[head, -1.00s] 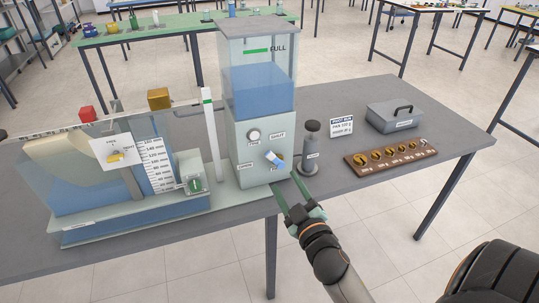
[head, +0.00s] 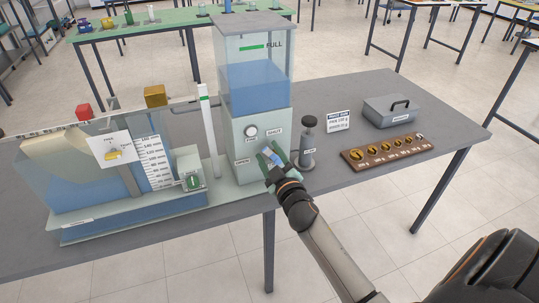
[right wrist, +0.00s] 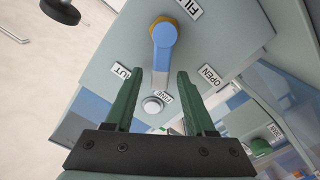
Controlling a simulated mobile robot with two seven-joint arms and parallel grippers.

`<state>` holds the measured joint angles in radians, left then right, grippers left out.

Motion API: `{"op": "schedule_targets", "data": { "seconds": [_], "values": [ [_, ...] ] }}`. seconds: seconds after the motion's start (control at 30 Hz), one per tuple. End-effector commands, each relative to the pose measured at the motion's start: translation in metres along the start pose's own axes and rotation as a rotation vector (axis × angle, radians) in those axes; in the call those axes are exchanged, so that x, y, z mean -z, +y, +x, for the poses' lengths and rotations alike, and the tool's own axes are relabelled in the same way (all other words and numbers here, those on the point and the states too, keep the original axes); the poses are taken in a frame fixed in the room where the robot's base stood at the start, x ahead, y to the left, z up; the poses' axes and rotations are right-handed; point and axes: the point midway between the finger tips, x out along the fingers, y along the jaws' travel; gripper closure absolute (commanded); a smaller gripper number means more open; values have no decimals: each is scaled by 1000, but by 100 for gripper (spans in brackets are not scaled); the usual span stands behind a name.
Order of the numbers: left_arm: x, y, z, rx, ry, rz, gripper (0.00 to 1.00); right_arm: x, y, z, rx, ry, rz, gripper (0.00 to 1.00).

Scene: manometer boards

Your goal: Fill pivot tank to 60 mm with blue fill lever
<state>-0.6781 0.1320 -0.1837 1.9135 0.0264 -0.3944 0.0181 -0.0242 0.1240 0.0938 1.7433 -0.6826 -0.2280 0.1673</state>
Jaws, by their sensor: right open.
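The blue fill lever (right wrist: 163,45) sits on a brass hub on the front of the pale green supply tower (head: 240,130). In the right wrist view it points down between labels reading OPEN and SHUT. My right gripper (head: 270,158) is open at the lever in the head view; in the right wrist view its two green fingers (right wrist: 158,85) stand either side of the lever's lower end, with gaps. The pivot tank (head: 75,175) at left holds blue water beside a white millimetre scale (head: 153,160); the level is too small to read. My left gripper is not in view.
A white round knob (head: 250,131) is above the lever. A dark-topped cylinder (head: 307,140) stands close right of my right gripper. A weight rack (head: 385,152), a sign (head: 338,121) and a grey box (head: 390,110) lie further right. The green drain valve (head: 192,182) is left of the tower.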

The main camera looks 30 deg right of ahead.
Motion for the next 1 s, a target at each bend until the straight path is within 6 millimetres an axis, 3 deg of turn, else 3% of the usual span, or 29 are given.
{"op": "schedule_targets", "data": {
  "seconds": [0.07, 0.53, 1.0],
  "values": [
    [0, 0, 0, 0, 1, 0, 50, 0, 0, 0, 0, 0, 0, 48],
    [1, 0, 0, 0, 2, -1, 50, 0, 0, 0, 0, 0, 0, 100],
    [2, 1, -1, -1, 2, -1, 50, 0, 1, -1, 1, -1, 17, 100]
  ]
}}
